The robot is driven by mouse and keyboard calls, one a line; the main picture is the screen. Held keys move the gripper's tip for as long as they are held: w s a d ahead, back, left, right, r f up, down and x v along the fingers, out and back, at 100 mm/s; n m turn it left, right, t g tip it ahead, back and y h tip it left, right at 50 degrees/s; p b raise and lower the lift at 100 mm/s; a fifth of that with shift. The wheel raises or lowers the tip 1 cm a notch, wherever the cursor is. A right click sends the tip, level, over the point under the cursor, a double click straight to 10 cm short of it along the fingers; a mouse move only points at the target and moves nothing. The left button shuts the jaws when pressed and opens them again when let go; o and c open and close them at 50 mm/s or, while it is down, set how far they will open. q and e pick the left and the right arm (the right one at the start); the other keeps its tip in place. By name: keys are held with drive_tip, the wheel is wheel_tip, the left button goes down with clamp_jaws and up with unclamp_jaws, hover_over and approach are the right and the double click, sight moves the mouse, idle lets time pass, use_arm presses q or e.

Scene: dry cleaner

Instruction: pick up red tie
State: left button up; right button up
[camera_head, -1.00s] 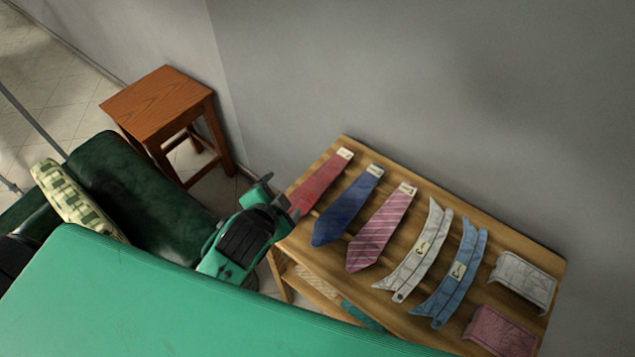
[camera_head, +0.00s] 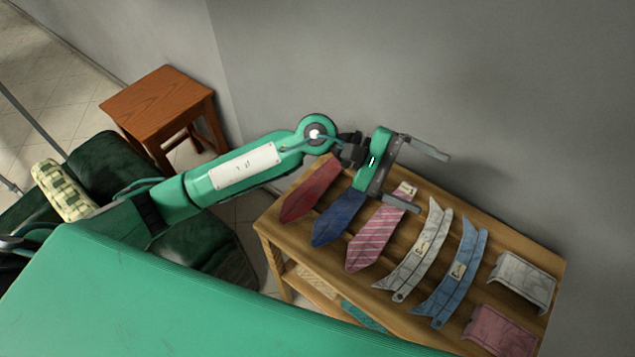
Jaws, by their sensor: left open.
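My left gripper (camera_head: 432,180) is open and empty. Its two fingers point right, one near the wall and the other over the top of the pink striped tie. The gripper is up and to the right of the red tie, and its body covers the upper part of the blue tie. My right gripper is not in view.
Beside the red tie lie a dark blue tie (camera_head: 338,221), a pink striped tie (camera_head: 376,238), a white collar piece (camera_head: 420,262), a blue collar piece (camera_head: 456,276), and grey (camera_head: 524,278) and pink (camera_head: 500,331) cloths. A grey wall (camera_head: 450,80) stands behind. A wooden stool (camera_head: 158,100) and green sofa (camera_head: 110,160) are left.

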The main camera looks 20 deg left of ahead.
use_arm(q)
drive_tip(key=w+a+f+m+y, duration=0.3)
drive_tip(key=a+f+m+y, duration=0.2)
drive_tip(key=f+m+y, duration=0.1)
drive_tip(key=m+t+y, duration=0.1)
drive_tip(key=m+y, duration=0.4)
drive_tip(key=y, duration=0.5)
hover_over(318, 183)
wheel_tip(318, 183, down, 3)
drive_tip(key=f, duration=0.2)
drive_tip(key=f+p, duration=0.1)
drive_tip(key=f, duration=0.1)
drive_tip(key=a+f+p, duration=0.1)
drive_tip(key=f, duration=0.2)
drive_tip(key=shift+f, duration=0.55)
drive_tip(key=shift+d+f+p, duration=0.1)
drive_tip(key=shift+f+p, duration=0.1)
drive_tip(key=shift+p, duration=0.3)
drive_tip(key=f, duration=0.1)
drive_tip(key=f+p, duration=0.2)
drive_tip(key=f, duration=0.1)
drive_tip(key=shift+d, duration=0.35)
drive_tip(key=shift+f, duration=0.4)
drive_tip(key=c, duration=1.1)
